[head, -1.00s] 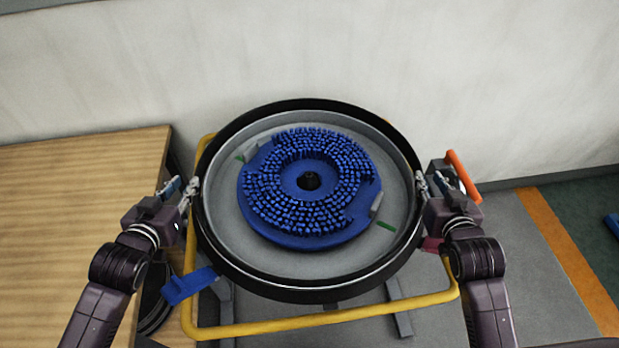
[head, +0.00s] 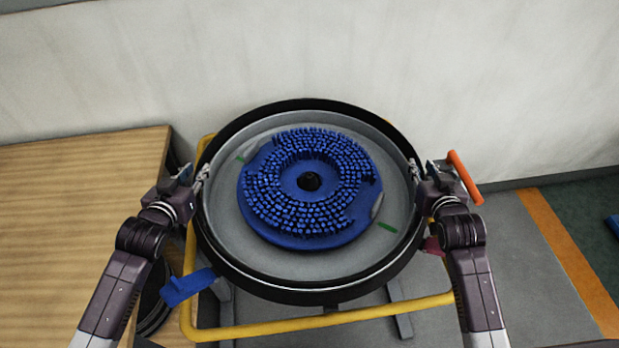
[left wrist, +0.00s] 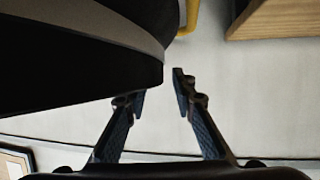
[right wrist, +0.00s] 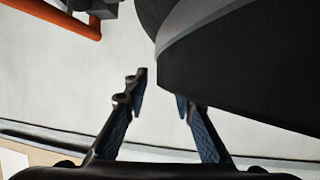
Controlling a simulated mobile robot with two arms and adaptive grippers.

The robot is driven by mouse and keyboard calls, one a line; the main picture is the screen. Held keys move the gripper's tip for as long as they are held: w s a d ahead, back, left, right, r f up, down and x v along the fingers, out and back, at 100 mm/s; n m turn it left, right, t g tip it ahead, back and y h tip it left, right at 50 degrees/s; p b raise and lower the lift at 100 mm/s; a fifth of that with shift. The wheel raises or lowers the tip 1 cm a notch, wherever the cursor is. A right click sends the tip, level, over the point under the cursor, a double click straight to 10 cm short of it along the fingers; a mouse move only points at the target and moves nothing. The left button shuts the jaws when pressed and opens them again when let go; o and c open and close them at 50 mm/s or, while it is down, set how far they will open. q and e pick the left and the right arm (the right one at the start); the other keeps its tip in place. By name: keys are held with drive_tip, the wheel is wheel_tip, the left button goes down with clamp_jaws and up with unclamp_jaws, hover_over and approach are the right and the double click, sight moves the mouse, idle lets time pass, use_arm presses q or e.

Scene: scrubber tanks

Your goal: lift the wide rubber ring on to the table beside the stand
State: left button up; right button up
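The wide rubber ring (head: 300,294) is the black band around a round grey pan in the middle of the head view. It also fills an upper corner of the left wrist view (left wrist: 60,75) and right wrist view (right wrist: 250,65). My left gripper (head: 202,173) is at the ring's left rim and my right gripper (head: 413,168) at its right rim. In both wrist views the fingers stand apart, with the ring's edge reaching between them and one finger partly hidden by it. Contact cannot be told. The yellow tube stand (head: 320,321) is below; the wooden table (head: 70,230) is at left.
A blue bristled brush disc (head: 310,215) lies in the grey pan (head: 240,245). A blue tab (head: 187,286) sticks out at the lower left. An orange handle (head: 464,176) stands right of my right gripper. A wall is behind. The table top is clear where visible.

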use_arm(q)
drive_tip(key=shift+w+f, duration=0.15)
drive_tip(key=shift+w, duration=0.2)
use_arm(e)
drive_tip(key=shift+w+f, duration=0.15)
drive_tip(key=shift+w, duration=0.15)
use_arm(q)
drive_tip(key=shift+c, duration=0.3)
use_arm(e)
drive_tip(key=shift+c, duration=0.3)
use_arm(q)
clamp_jaws()
use_arm(e)
clamp_jaws()
use_arm(q)
drive_tip(key=shift+r, duration=0.3)
use_arm(e)
drive_tip(key=shift+r, duration=0.3)
